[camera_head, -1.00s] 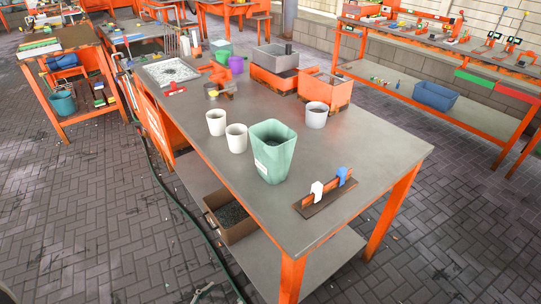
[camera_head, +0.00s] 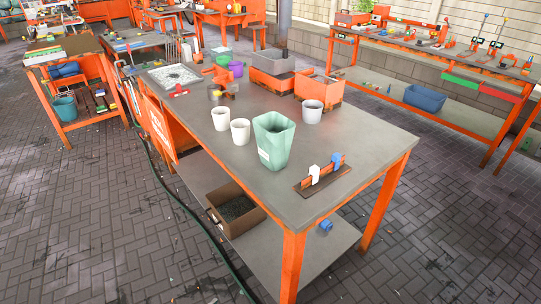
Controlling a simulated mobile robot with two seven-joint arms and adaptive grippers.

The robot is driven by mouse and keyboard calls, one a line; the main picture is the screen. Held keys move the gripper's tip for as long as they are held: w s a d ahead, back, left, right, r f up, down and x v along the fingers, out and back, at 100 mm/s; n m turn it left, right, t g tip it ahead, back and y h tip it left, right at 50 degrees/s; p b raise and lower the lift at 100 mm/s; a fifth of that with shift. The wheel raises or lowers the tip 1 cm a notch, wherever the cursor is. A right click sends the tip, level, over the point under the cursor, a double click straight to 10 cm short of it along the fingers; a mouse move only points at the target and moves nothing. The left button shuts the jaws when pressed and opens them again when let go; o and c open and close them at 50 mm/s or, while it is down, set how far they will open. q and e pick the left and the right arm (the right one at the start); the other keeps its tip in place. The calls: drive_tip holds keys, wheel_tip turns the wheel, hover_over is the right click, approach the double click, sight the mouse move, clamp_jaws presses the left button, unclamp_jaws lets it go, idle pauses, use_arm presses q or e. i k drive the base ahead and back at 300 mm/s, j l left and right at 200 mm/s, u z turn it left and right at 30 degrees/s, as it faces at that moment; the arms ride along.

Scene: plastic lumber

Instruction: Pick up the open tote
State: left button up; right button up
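Several open containers show, and I cannot tell which one is the tote. A brown open box (camera_head: 257,217) with dark grains inside stands on the lower shelf of the near workbench. A blue open bin (camera_head: 425,98) sits on the lower shelf of the bench at the right. On the near workbench top, a grey open box (camera_head: 273,62) rests over an orange one (camera_head: 271,80), beside another open orange box (camera_head: 318,88). Neither of my grippers is in view.
The near workbench (camera_head: 350,128) carries a tall green container (camera_head: 273,141), white cups (camera_head: 240,131), a grey cup (camera_head: 312,111) and a small rack (camera_head: 323,175). A hose (camera_head: 190,212) runs along its left side. Brick floor (camera_head: 90,215) is clear at the left front.

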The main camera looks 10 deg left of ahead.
sight(274, 132)
drive_tip(key=k+u, duration=0.15)
drive_tip(key=u, duration=0.35)
drive_tip(key=k+u, duration=0.15)
drive_tip(key=u, duration=0.35)
drive_tip(key=l+u, duration=0.35)
drive_tip(key=i+l+u, duration=0.1)
drive_tip(key=l+u, duration=0.2)
drive_tip(key=l, duration=1.95)
